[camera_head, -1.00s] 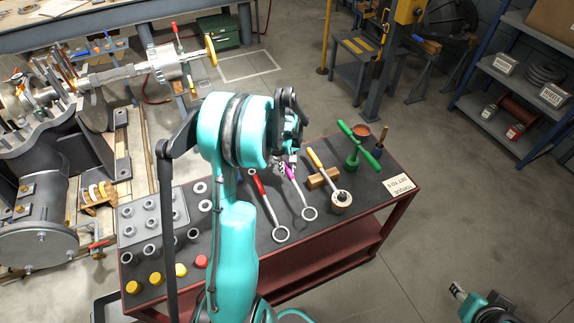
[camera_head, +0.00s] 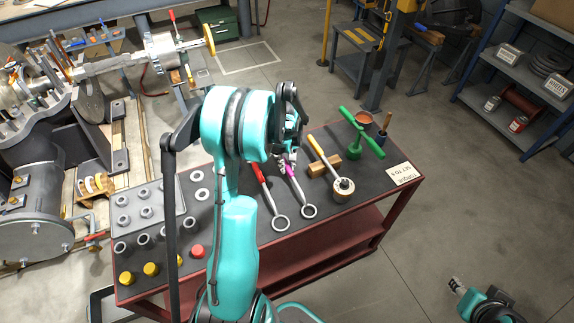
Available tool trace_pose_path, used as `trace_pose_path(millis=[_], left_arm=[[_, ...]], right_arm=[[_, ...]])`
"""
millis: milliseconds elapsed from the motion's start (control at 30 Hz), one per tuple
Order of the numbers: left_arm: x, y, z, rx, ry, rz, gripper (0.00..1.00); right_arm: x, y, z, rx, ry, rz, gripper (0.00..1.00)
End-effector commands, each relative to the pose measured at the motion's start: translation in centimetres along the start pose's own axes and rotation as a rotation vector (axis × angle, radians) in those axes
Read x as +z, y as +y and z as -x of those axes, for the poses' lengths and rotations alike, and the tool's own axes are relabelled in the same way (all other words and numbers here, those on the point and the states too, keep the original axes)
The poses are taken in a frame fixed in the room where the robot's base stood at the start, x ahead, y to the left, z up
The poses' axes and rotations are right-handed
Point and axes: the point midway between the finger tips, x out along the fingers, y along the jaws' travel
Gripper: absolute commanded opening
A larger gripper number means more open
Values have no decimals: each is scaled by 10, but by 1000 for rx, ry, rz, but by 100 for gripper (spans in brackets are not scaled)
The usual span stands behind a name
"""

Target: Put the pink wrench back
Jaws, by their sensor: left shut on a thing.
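The pink wrench (camera_head: 295,183) has a pink handle and a grey ring end that points toward the front of the dark-topped red cart (camera_head: 325,221). My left gripper (camera_head: 288,160) is shut on the upper end of the pink handle, low over the cart top. The arm partly hides the fingers. I cannot tell whether the wrench touches the cart top. A red wrench (camera_head: 262,181) lies just to its left. My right gripper (camera_head: 456,285) is at the lower right, over the floor and away from the cart; its fingers are too small to judge.
A green T-handled tool (camera_head: 357,140) stands beyond. A grey tray (camera_head: 145,208), several rings and red and yellow caps are on the left.

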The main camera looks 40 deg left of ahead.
Motion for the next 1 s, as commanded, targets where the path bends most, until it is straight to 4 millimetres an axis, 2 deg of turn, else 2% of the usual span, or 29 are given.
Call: trace_pose_path(millis=[767,800,867,1000], left_arm=[[0,0,-8,0,0,0,0],[0,0,-8,0,0,0,24],[0,0,-7,0,0,0,40],[0,0,-7,0,0,0,40]], right_arm=[[5,0,-6,0,0,0,40],[4,0,-6,0,0,0,40],[4,0,-6,0,0,0,40],[4,0,-6,0,0,0,40]])
